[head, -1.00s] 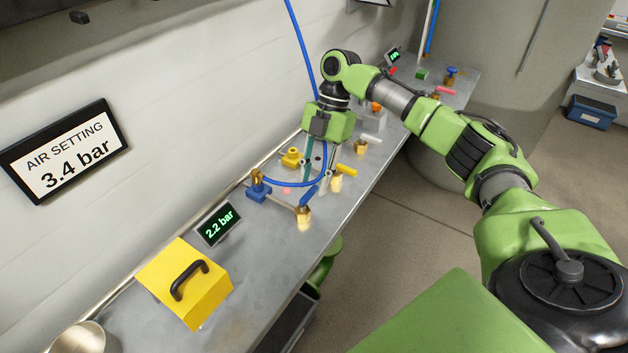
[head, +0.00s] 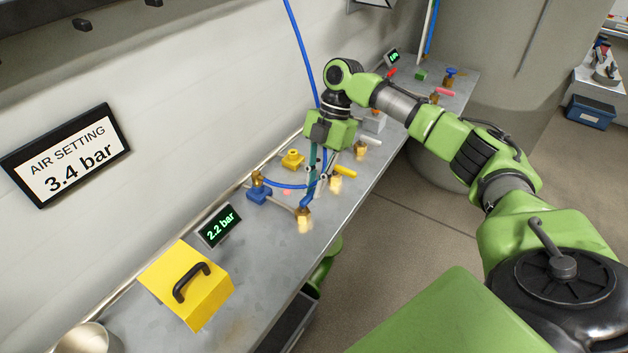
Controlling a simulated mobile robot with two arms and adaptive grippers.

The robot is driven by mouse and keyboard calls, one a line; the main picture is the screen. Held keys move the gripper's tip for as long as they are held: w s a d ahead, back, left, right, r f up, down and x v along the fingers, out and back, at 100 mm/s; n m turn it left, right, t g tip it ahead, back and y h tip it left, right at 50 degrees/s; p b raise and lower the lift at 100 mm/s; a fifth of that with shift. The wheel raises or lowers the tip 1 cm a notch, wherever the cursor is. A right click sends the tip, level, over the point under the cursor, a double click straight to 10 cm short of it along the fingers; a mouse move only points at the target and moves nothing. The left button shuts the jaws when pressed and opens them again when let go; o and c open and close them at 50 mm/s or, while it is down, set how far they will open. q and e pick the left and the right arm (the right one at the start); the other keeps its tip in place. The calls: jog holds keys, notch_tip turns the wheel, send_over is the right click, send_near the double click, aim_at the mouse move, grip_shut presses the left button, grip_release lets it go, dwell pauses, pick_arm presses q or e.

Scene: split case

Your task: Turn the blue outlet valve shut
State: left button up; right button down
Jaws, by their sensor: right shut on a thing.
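The blue outlet valve (head: 306,202) has a blue lever on a brass body near the front edge of the metal bench. My right gripper (head: 312,186) reaches down from above, its fingers shut on the blue lever. The fingers hide the lever's upper end, so its exact angle is hard to tell. My left gripper is not in view.
A valve with a yellow lever (head: 344,171) stands just right of the gripper. A blue fitting (head: 259,190) with a blue hose is to the left. A 2.2 bar display (head: 218,226) and a yellow box (head: 187,283) with a black handle stand on the near bench.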

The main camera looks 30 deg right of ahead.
jog(key=s+m+t+p, duration=0.1)
jog(key=m+p, duration=0.1)
jog(key=p, duration=0.1)
jog(key=s+m+t+p, duration=0.1)
jog(key=m+p, duration=0.2)
jog(key=p, duration=0.1)
jog(key=s+m+p, duration=0.1)
jog(key=m+p, duration=0.1)
jog(key=p, duration=0.2)
jog(key=shift+s+r+m+t, duration=0.2)
jog(key=shift+r+m+t, duration=0.1)
jog(key=shift+r+t, duration=0.1)
jog(key=m+p, duration=0.2)
jog(key=p, duration=0.2)
jog(key=s+a+m+t+h+p, duration=0.1)
jog(key=m+p, duration=0.2)
jog(key=p, duration=0.1)
jog(key=s+a+m+t+p, duration=0.1)
jog(key=m+p, duration=0.1)
jog(key=p, duration=0.1)
jog(key=shift+s+f+m+h+p, duration=0.1)
jog(key=shift+s+m+h+p, duration=0.05)
jog(key=shift+m+h+p, duration=0.2)
jog(key=shift+s+a+f+m+t+h+p, duration=0.1)
jog(key=shift+a+f+m+t+h+p, duration=0.1)
jog(key=shift+m+p, duration=0.45)
jog(key=shift+s+a+f+m+t+h+p, duration=0.1)
jog(key=shift+a+m+t+h+p, duration=0.1)
jog(key=shift+m+p, duration=0.4)
